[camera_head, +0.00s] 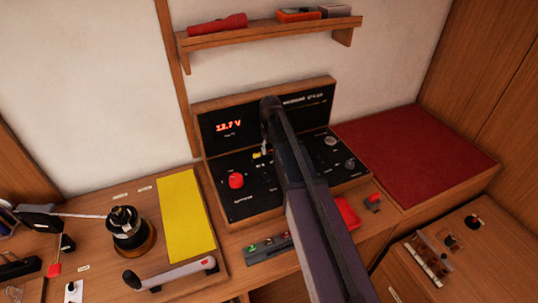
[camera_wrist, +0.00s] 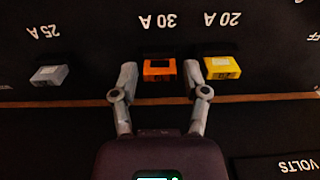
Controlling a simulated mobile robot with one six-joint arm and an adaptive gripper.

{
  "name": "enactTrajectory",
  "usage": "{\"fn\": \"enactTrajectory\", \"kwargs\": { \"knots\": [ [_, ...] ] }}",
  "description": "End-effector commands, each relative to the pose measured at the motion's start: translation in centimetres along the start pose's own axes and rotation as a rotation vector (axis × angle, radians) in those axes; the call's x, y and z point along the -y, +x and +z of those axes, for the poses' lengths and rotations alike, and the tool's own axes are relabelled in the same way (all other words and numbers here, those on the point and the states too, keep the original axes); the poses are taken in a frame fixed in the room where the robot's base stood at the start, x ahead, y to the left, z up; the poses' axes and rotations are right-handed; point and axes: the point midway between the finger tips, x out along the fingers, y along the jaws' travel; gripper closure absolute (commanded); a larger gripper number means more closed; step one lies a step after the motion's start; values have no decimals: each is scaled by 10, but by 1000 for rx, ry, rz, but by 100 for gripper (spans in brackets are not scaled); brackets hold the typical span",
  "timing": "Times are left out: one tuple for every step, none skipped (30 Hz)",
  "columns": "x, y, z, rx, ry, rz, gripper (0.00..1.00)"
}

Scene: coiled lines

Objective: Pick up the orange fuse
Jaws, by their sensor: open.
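The orange fuse (camera_wrist: 159,68) sits on the black panel under the "30 A" label in the wrist view. My gripper (camera_wrist: 160,75) is open, with one finger on each side of the orange fuse. The fingers look apart from its sides; I cannot tell how far above the panel they are. In the head view my arm covers the middle of the panel, and I cannot make out the orange fuse or the fingertips there.
A yellow fuse (camera_wrist: 222,68) sits close by the right finger, under "20 A". A grey fuse (camera_wrist: 48,75) is further left, under "25 A". In the head view, a red knob (camera_head: 236,181) stands on the panel left of my arm. A shelf (camera_head: 265,37) hangs above.

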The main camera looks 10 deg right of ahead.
Motion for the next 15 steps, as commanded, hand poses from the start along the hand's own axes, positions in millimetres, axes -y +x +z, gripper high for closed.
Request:
{"fn": "enactTrajectory", "kwargs": {
  "knots": [
    [0, 0, 0, 0, 0, 0, 41],
    [0, 0, 0, 0, 0, 0, 41],
    [0, 0, 0, 0, 0, 0, 41],
    [0, 0, 0, 0, 0, 0, 41],
    [0, 0, 0, 0, 0, 0, 41],
    [0, 0, 0, 0, 0, 0, 41],
    [0, 0, 0, 0, 0, 0, 41],
    [0, 0, 0, 0, 0, 0, 41],
    [0, 0, 0, 0, 0, 0, 41],
    [0, 0, 0, 0, 0, 0, 41],
    [0, 0, 0, 0, 0, 0, 41],
    [0, 0, 0, 0, 0, 0, 41],
    [0, 0, 0, 0, 0, 0, 41],
    [0, 0, 0, 0, 0, 0, 41],
    [0, 0, 0, 0, 0, 0, 41]
  ]
}}
